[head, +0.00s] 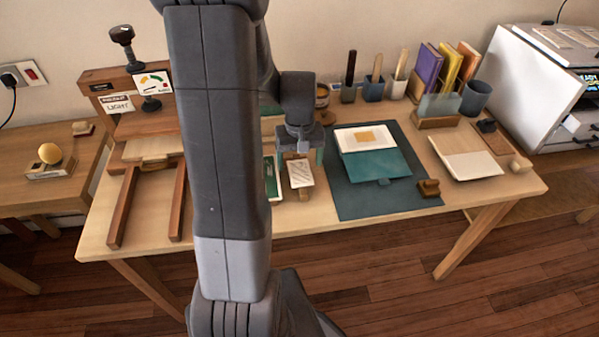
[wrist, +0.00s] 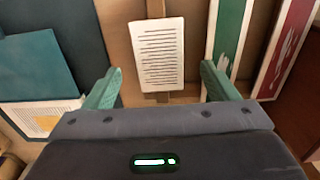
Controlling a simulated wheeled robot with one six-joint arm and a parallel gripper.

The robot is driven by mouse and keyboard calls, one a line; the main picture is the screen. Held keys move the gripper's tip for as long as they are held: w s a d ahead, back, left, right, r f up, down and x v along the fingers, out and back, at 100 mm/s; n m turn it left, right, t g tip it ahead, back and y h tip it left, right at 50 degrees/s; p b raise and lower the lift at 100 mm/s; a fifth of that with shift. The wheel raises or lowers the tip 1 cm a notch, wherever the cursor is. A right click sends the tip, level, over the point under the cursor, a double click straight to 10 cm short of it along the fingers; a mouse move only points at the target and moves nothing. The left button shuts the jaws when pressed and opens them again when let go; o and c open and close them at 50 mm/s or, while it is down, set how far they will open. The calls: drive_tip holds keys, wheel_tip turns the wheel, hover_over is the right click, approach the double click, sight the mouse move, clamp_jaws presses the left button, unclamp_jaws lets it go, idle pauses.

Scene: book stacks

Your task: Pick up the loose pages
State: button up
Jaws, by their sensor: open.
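The loose pages (wrist: 160,55) are a white sheet or thin stack with lines of print. In the wrist view they lie on a narrow wooden support, between and just beyond my fingertips. The fingers do not appear to touch the pages. My arm hides part of the table to the left of them in the head view.
A green book or cover (head: 271,178) lies close beside the pages, and a red one (wrist: 287,45) shows beyond it. A teal folder (head: 375,163) lies open on a dark mat (head: 350,205). A wooden press (head: 122,205) stands left. Pots (head: 373,90) and upright books (head: 428,68) line the back.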

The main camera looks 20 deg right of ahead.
sight(300, 173)
wheel_tip(300, 173, down, 2)
drive_tip(key=shift+f, duration=0.15)
drive_tip(key=c, duration=1.1)
drive_tip(key=shift+o, duration=0.2)
